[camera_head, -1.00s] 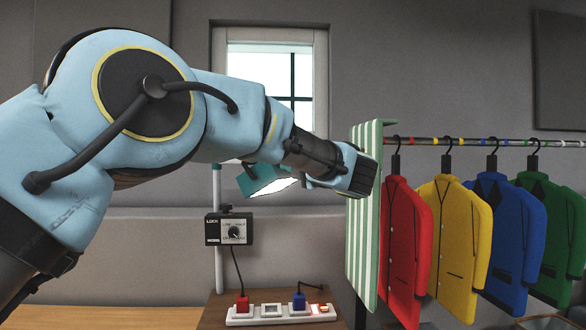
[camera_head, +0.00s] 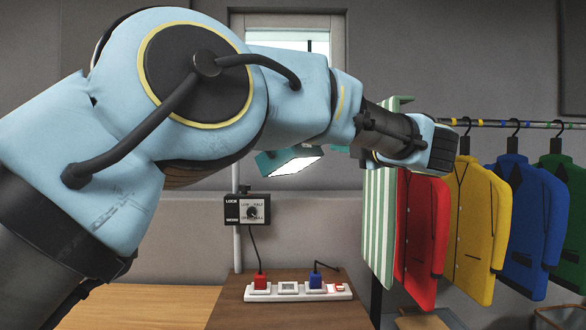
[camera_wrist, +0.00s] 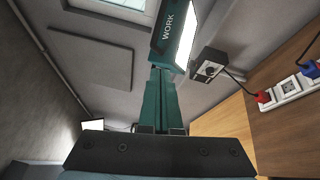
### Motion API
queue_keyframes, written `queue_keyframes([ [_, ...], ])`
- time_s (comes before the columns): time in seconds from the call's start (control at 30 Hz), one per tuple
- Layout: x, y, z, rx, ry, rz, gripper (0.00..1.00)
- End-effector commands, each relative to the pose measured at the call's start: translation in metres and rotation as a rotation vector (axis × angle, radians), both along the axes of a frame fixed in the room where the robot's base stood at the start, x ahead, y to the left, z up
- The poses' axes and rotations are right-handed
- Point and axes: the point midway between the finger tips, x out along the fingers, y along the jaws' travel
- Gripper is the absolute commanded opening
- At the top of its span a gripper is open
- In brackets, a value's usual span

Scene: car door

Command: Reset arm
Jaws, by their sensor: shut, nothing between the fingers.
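My arm stretches from the lower left across the head view to the clothes rail. Its wrist end is in front of the green-and-white striped board (camera_head: 380,225), and the fingers cannot be made out there. In the wrist view my gripper (camera_wrist: 158,75) is shut and empty, its narrow fingers together above the dark bar at the bottom. A teal work lamp (camera_wrist: 172,38), marked WORK, shows just past the fingertips; I cannot tell the gap. In the head view the lamp (camera_head: 288,162) is partly hidden behind my arm.
Red (camera_head: 420,235), yellow (camera_head: 472,225), blue (camera_head: 527,230) and green (camera_head: 570,215) jackets hang from a rail at right, close to my wrist. A control box (camera_head: 247,210) and a power strip (camera_head: 298,290) with red and blue plugs are below the arm. A window is behind.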

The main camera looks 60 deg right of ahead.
Motion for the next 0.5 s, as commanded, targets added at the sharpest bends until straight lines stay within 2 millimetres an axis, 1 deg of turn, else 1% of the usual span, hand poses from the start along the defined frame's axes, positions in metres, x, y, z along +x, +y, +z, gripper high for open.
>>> queue_keyframes([
  [0.2,-0.001,0.0,0.0,0.0,0.0,0.0,0.0],
  [0.27,0.003,0.0,0.001,0.002,-0.006,0.0,0.0],
  [0.3,0.01,-0.001,0.002,0.007,-0.017,-0.002,0.0],
  [0.37,0.028,-0.003,0.005,0.021,-0.05,-0.01,0.0],
  [0.47,0.081,-0.005,0.011,0.079,-0.142,-0.035,0.0],
  [0.5,0.108,-0.004,0.012,0.118,-0.19,-0.05,0.0],
])
